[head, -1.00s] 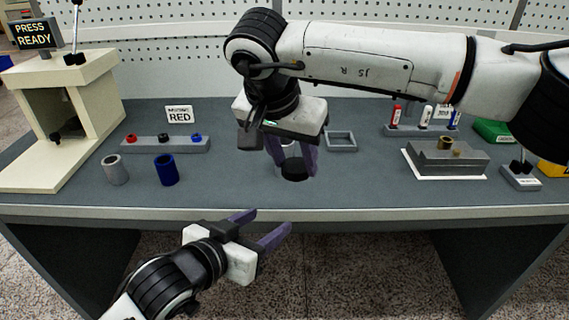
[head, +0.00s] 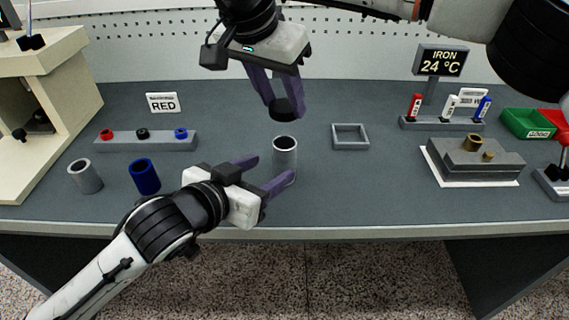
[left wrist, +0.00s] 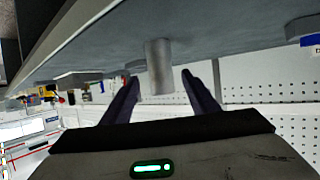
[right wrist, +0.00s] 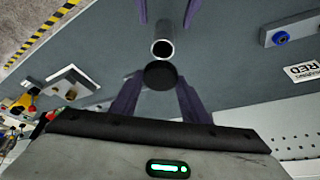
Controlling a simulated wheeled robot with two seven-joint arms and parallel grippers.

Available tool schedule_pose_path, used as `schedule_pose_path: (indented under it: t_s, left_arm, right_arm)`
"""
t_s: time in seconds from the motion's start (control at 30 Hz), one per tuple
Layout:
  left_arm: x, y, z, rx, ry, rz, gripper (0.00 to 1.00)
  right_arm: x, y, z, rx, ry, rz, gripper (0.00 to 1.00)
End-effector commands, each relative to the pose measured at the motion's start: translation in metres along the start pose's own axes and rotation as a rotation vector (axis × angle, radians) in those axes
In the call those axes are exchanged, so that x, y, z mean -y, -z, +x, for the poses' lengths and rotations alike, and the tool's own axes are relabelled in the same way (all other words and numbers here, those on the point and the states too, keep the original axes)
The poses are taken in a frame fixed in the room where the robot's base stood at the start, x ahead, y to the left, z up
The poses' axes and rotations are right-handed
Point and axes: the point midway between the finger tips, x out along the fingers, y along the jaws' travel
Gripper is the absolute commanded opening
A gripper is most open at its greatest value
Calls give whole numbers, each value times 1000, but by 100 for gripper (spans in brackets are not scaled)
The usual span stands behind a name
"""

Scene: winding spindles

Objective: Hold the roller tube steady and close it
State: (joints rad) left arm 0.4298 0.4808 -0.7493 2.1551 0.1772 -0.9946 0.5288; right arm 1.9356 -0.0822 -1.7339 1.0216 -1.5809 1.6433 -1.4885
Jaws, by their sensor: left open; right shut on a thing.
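A grey open-topped tube (head: 285,152) stands upright on the table. It also shows in the left wrist view (left wrist: 158,66) and the right wrist view (right wrist: 162,44). My left gripper (head: 271,169) is open, with its fingertips on either side of the tube; I cannot tell whether they touch it. My right gripper (head: 284,98) is shut on a black cap (head: 285,109), held above and slightly behind the tube. In the right wrist view the cap (right wrist: 160,76) is apart from the tube's open mouth.
Another grey tube (head: 85,177) and a blue tube (head: 145,177) stand at the left. A rack (head: 150,145) holds red, black and blue caps. A square grey frame (head: 350,137) lies right of the tube. A grey block fixture (head: 475,162) sits further right.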

Motion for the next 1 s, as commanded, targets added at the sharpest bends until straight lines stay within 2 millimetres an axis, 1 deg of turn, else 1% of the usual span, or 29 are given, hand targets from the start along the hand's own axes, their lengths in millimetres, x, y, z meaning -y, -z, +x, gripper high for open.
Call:
schedule_pose_path:
  t_s: [0.17,0.5,0.6,0.8,1.0]
  left_arm:
    - [0,1,18,0,1,-1,54]
    - [0,1,82,0,1,0,54]
    - [0,0,97,0,1,0,54]
    - [0,0,115,-1,0,0,54]
    - [0,0,119,-1,0,1,54]
  right_arm:
    - [0,0,0,0,0,0,21]
    - [0,0,0,0,0,0,21]
    - [0,0,0,0,0,0,21]
    - [0,0,0,0,0,0,21]
    - [0,0,0,0,0,0,21]
